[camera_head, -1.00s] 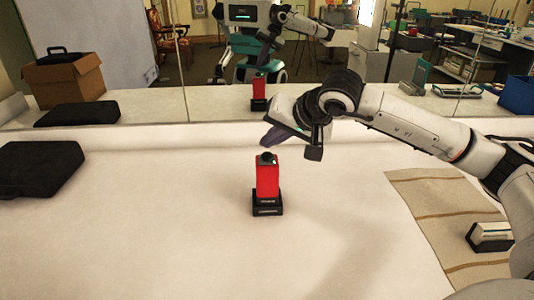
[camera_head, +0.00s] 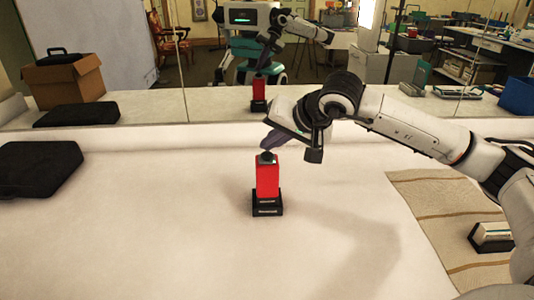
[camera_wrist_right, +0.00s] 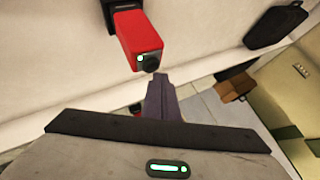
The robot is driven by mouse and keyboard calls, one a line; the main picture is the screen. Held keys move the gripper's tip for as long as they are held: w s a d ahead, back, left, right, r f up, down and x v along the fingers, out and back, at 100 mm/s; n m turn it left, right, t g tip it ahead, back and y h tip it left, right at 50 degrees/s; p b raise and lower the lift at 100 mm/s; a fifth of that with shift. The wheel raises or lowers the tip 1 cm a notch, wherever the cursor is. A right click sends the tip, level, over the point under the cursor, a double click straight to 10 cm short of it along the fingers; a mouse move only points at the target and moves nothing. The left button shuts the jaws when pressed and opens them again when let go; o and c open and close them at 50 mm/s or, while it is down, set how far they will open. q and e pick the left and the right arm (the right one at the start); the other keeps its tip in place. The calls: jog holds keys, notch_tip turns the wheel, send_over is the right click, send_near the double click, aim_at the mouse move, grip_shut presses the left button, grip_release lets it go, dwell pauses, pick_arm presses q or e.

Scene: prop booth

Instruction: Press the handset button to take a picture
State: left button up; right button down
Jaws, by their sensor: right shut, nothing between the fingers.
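The handset is a red upright box (camera_head: 267,181) on a black base (camera_head: 267,208), with a round black button (camera_head: 266,157) on its top. It stands upright in the middle of the white table. My right gripper (camera_head: 270,146) is shut and empty, its dark fingers pointing down just above the button. In the right wrist view, the fingertips (camera_wrist_right: 160,78) are right by the button (camera_wrist_right: 149,63) and the red box (camera_wrist_right: 136,38). I cannot tell whether they touch it. A small green light shows beside the button in the wrist view. My left gripper is out of view.
A mirror behind the table reflects me and the handset (camera_head: 258,88). A black case (camera_head: 38,168) lies at the left. A striped beige mat (camera_head: 430,205) with a small black-and-white object (camera_head: 490,237) lies at the right. The table around the handset is clear.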

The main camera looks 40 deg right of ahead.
aim_at(271, 158)
jog(key=shift+f+b, duration=0.4)
jog(key=shift+f, duration=0.05)
jog(key=shift+r, duration=0.1)
dwell(0.4)
jog(key=shift+r+p, duration=0.55)
jog(key=shift+r, duration=0.2)
notch_tip(271, 158, up, 5)
jog(key=p, duration=0.3)
dwell(0.8)
